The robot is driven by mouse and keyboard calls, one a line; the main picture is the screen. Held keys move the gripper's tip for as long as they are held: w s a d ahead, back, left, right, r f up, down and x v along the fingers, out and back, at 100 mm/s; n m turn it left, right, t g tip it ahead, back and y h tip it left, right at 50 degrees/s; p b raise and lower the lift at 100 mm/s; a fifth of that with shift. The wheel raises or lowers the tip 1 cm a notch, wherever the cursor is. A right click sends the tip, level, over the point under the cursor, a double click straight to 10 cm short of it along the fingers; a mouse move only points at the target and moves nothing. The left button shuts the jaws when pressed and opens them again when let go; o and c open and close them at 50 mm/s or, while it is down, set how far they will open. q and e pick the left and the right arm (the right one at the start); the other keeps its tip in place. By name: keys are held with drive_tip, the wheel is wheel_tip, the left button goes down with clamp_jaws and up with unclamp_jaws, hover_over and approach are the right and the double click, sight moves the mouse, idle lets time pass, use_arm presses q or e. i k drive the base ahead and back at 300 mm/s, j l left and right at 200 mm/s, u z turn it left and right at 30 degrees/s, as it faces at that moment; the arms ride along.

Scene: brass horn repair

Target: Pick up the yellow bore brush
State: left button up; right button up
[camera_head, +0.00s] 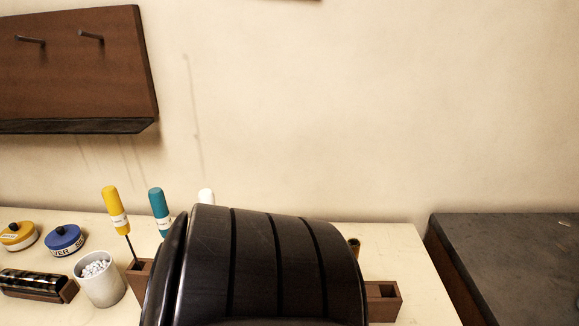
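A tool with a yellow handle (115,207), a white label and a thin dark shaft stands almost upright, tilted slightly, in the left end of a brown wooden rack (139,274). It looks like the yellow bore brush; its lower end is hidden in the rack. A similar teal-handled tool (158,206) stands to its right, and a white-topped one (206,196) beyond that is mostly hidden. Neither gripper is in view. A large dark ribbed rounded form fills the lower middle and covers most of the rack.
A white cup of small white balls (100,281), a blue-lidded tin (64,240), a yellow-lidded tin (18,236) and a dark cylinder on a wooden stand (38,287) are at left. A wooden board with pegs (75,65) hangs above. A dark-topped cabinet (510,255) stands right.

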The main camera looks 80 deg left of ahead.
sight(112, 200)
drive_tip(key=u, duration=3.75)
